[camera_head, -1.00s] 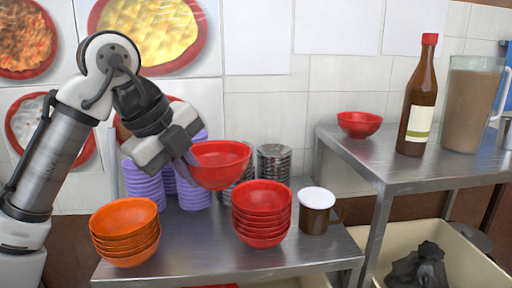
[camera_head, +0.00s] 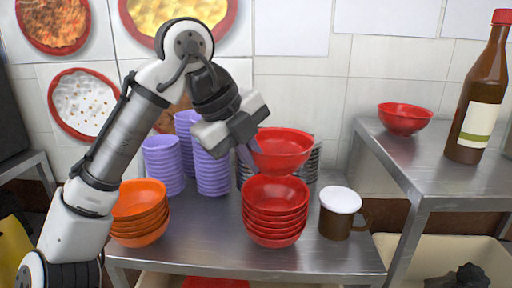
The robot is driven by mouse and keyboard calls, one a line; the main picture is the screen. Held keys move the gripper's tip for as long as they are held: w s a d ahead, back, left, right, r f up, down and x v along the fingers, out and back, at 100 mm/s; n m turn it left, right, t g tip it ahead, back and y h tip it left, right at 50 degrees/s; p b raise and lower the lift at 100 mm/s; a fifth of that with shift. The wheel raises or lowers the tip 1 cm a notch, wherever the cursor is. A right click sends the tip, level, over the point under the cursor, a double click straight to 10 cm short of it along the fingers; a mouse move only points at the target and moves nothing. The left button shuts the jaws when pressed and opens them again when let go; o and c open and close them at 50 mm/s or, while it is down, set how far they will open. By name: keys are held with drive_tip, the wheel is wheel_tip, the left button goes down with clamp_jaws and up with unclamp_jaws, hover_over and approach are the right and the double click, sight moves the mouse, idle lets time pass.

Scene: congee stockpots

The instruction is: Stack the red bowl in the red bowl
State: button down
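My gripper (camera_head: 246,152) is shut on the left rim of a red bowl (camera_head: 281,153). The held bowl is in the air, upright or nearly so, just above and slightly behind a stack of red bowls (camera_head: 274,218) on the steel table (camera_head: 205,235). In the picture its lower part meets the top of the stack; I cannot tell whether they touch. The fingertips are partly hidden at the bowl's rim. Another red bowl (camera_head: 404,119) sits alone on the higher steel table (camera_head: 455,165) at the right.
Orange bowls (camera_head: 139,218) stand stacked at the left, with purple stacks (camera_head: 212,172) behind. A brown mug with a white lid (camera_head: 339,212) stands right of the red stack. A brown bottle (camera_head: 478,98) stands on the higher table. A bin (camera_head: 392,247) is below it.

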drive_tip(key=shift+f+b, duration=0.95)
drive_tip(key=shift+f, duration=1.75)
drive_tip(key=shift+f, duration=0.7)
drive_tip(key=c, duration=1.6)
unclamp_jaws()
drive_tip(key=shift+o, duration=0.2)
drive_tip(key=b+v, duration=0.1)
drive_tip(key=v, duration=1.3)
drive_tip(key=shift+f, duration=0.1)
